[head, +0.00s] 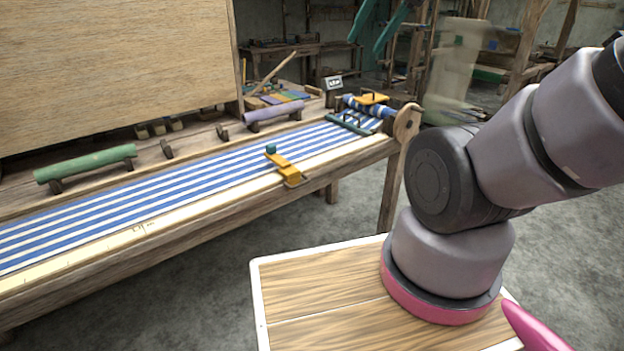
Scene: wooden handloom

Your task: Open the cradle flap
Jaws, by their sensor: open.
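A wooden handloom with a striped blue and white cloth (190,185) runs from the lower left to the upper middle of the head view. A yellow flap-like piece (287,170) with a dark teal knob lies across the cloth's front edge. A second yellow-orange piece (372,98) sits at the far right end of the cloth. I cannot tell which of them is the cradle flap. A green roller (88,163) and a purple roller (274,116) rest on small brown supports behind the cloth. My gripper is not in view; only arm links show at the right.
A wooden board with a pale edge (320,290) lies below my arm. The loom's front beam (210,215) and a round wooden end plate (407,122) stand near the arm. A large wood panel (110,70) rises behind the rollers. Grey floor (190,295) is clear in front.

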